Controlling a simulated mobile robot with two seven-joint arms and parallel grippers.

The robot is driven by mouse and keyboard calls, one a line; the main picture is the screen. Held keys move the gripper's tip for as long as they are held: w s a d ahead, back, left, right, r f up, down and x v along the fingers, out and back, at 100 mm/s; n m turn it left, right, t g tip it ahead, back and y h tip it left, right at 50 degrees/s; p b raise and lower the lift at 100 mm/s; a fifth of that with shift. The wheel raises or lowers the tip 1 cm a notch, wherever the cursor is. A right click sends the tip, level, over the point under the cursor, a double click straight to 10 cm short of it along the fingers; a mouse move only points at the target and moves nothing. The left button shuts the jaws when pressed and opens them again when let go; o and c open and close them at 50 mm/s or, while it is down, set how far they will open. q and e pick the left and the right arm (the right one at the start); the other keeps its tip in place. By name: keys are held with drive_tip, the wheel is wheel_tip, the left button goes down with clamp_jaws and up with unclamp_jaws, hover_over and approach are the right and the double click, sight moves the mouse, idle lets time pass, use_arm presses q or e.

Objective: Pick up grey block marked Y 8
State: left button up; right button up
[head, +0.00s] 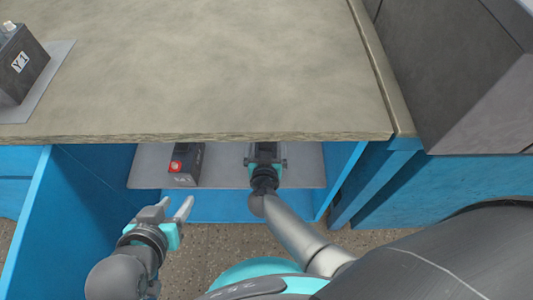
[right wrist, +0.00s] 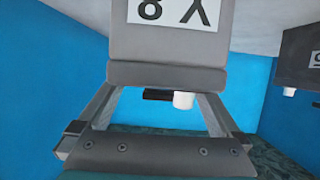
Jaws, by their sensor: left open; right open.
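The grey block marked Y 8 (right wrist: 168,35) shows upside down at the top middle of the right wrist view, its label partly cut off. My right gripper (right wrist: 165,92) is open, with its fingers reaching up to the block's near edge; I cannot tell whether they touch it. In the head view my right gripper (head: 266,162) is at the shelf under the tabletop, where the block is mostly hidden by it and the table edge. My left gripper (head: 176,207) is open and empty in front of the shelf, lower left.
A dark block with a red cap (head: 188,168) stands on the grey shelf mat (head: 148,168), left of my right gripper. The tabletop (head: 220,70) overhangs the shelf. A block marked Y 1 (head: 22,65) stands on top. Blue panels (head: 345,170) bound the shelf.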

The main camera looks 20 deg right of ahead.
clamp_jaws()
drive_tip(key=shift+w+r, duration=0.15)
drive_tip(key=shift+r, duration=0.05)
idle(0.8)
